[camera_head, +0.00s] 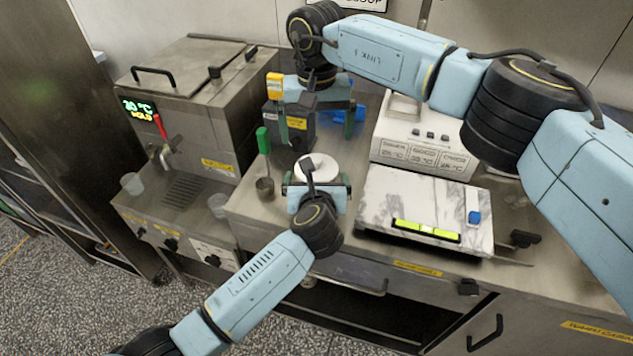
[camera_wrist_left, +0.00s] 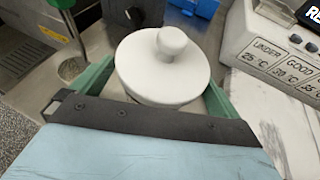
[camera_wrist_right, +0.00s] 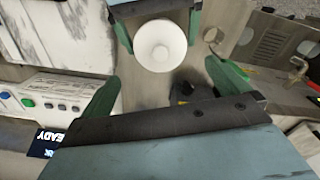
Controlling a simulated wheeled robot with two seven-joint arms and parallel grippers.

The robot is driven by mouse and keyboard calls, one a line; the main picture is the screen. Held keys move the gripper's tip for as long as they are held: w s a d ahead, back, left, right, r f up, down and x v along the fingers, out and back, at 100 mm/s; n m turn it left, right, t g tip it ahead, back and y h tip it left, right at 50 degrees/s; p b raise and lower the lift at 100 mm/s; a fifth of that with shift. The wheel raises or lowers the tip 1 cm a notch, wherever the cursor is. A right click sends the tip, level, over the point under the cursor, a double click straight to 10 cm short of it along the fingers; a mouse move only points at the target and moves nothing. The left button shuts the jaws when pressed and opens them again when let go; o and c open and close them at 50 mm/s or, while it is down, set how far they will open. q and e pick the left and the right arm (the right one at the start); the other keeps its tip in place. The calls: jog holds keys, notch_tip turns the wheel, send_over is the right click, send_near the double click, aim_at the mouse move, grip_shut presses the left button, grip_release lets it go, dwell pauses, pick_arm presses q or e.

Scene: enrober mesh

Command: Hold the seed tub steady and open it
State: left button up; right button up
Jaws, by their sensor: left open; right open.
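The seed tub (camera_head: 317,168) is white and round and stands on the steel counter. Its white lid (camera_wrist_left: 163,62) sits on top with a round knob (camera_wrist_left: 172,42) in the middle; the lid hides most of the tub. My left gripper (camera_head: 317,188) is open, with its green fingers on either side of the tub; I cannot tell if they touch it. The lid and the left fingers around it also show in the right wrist view (camera_wrist_right: 160,45). My right gripper (camera_head: 317,120) is open and empty, behind and above the tub, apart from the lid.
A marble slab (camera_head: 385,195) and a white temperature unit (camera_head: 425,140) stand right of the tub. A small metal cup (camera_head: 264,188) and a green-handled tool (camera_head: 263,141) are at its left. A steel machine (camera_head: 190,100) stands further left. A dark box (camera_head: 290,125) is behind.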

pick_arm(q)
jog(key=shift+w+f, duration=0.1)
jog(key=shift+w, duration=0.2)
